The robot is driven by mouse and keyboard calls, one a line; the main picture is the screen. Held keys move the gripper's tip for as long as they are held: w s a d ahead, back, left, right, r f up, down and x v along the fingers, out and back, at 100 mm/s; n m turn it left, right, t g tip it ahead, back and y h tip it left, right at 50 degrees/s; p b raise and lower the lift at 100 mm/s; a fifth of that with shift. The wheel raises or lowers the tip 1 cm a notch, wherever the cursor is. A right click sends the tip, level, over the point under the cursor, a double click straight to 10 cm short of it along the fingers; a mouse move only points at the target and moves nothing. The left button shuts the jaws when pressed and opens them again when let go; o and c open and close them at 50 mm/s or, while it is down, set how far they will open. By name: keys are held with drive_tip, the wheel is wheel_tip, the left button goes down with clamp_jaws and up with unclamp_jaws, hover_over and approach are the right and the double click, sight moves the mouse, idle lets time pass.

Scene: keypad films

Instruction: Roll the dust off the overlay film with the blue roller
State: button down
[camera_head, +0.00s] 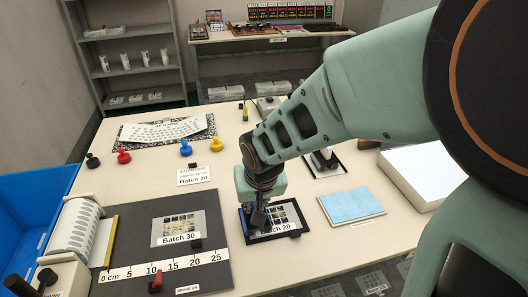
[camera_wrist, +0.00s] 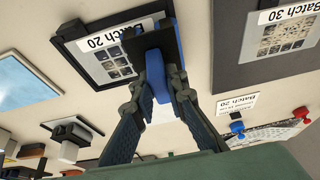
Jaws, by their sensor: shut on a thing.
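My gripper (camera_head: 258,205) is shut on the blue roller; its two fingers (camera_wrist: 157,85) close around the blue handle (camera_wrist: 154,84) in the wrist view. The roller's blue part (camera_head: 243,221) shows at the left edge of the framed overlay film (camera_head: 284,217), labelled Batch 20. In the wrist view the film (camera_wrist: 102,62) lies in a dark frame, partly covered by the roller's black part. I cannot tell whether the roller touches the film. Dust is too small to make out.
A dark mat (camera_head: 140,232) with a Batch 30 sheet (camera_head: 178,228) and a ruler lies left. A light blue pad (camera_head: 351,205) and a white panel (camera_head: 423,172) lie right. A blue bin (camera_head: 35,215) is at far left.

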sight(291, 215)
drive_tip(key=shift+a, duration=0.15)
drive_tip(key=shift+w+d+r+p, duration=0.15)
drive_tip(key=shift+d+p, duration=0.15)
drive_tip(key=shift+d, duration=0.25)
drive_tip(key=shift+w+d+f+p, duration=0.1)
drive_tip(key=shift+w+d+p, duration=0.15)
drive_tip(key=shift+d, duration=0.55)
drive_tip(key=shift+w+d+f+p, duration=0.1)
drive_tip(key=shift+w+d+p, duration=0.15)
drive_tip(key=shift+d, duration=0.5)
drive_tip(key=shift+w+d+f+p, duration=0.15)
drive_tip(key=shift+d+p, duration=0.2)
drive_tip(key=shift+d, duration=0.45)
drive_tip(key=shift+w+d+p, duration=0.15)
drive_tip(key=shift+w+d, duration=0.05)
drive_tip(key=shift+d, duration=0.55)
drive_tip(key=shift+w+d+p, duration=0.15)
drive_tip(key=shift+d, duration=0.55)
drive_tip(key=shift+w+d+r, duration=0.2)
drive_tip(key=shift+d, duration=0.3)
wheel_tip(291, 215, up, 7)
drive_tip(key=p, duration=0.5)
